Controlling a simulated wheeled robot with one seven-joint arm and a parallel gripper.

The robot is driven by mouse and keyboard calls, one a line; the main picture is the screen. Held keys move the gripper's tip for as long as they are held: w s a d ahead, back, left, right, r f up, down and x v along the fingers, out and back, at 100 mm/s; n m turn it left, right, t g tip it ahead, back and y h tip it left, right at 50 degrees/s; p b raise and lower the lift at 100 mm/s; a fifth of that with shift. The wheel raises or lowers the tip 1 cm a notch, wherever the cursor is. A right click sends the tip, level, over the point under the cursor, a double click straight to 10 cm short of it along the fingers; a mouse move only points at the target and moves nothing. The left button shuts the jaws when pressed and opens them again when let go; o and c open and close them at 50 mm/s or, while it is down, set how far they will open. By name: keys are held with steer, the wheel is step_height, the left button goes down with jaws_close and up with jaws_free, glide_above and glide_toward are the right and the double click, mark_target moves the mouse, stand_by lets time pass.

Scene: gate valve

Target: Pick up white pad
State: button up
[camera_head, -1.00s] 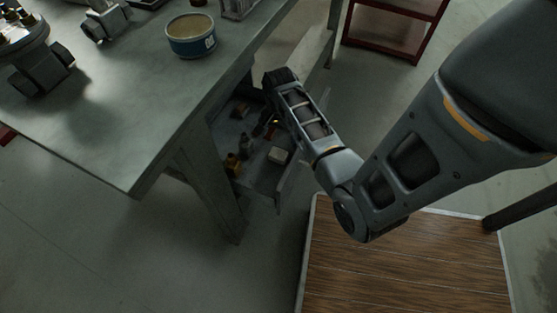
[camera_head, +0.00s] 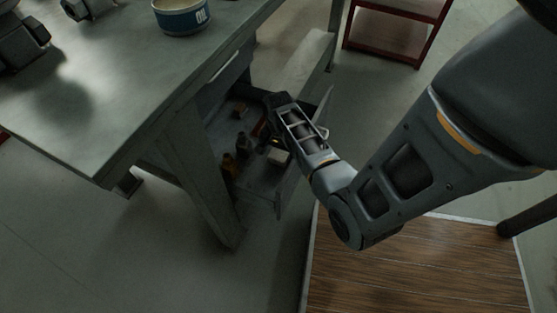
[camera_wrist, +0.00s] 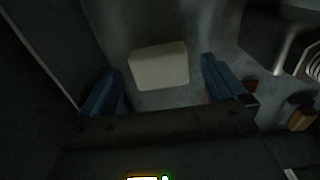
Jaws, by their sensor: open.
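The white pad (camera_wrist: 158,66) is a pale block with rounded corners lying on the drawer floor. In the wrist view it sits ahead of and between the two blue fingers of my gripper (camera_wrist: 166,88). The fingers are spread apart, with nothing held between them. In the head view the pad (camera_head: 279,156) lies in the open drawer (camera_head: 262,186) under the workbench, just below my arm's end. The fingers themselves are hidden in the head view.
The drawer also holds small brown and orange items (camera_head: 229,165). The grey workbench (camera_head: 120,110) overhangs the drawer's left side, with a blue-and-white tin (camera_head: 183,18) on top. A red shelf cart (camera_head: 398,30) stands at the back, and a wooden-topped platform (camera_head: 415,265) is at lower right.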

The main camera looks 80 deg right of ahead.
mark_target(278, 155)
steer(key=shift+f, duration=0.35)
steer(key=c, duration=1.1)
step_height(278, 155, up, 10)
steer(key=p, duration=0.4)
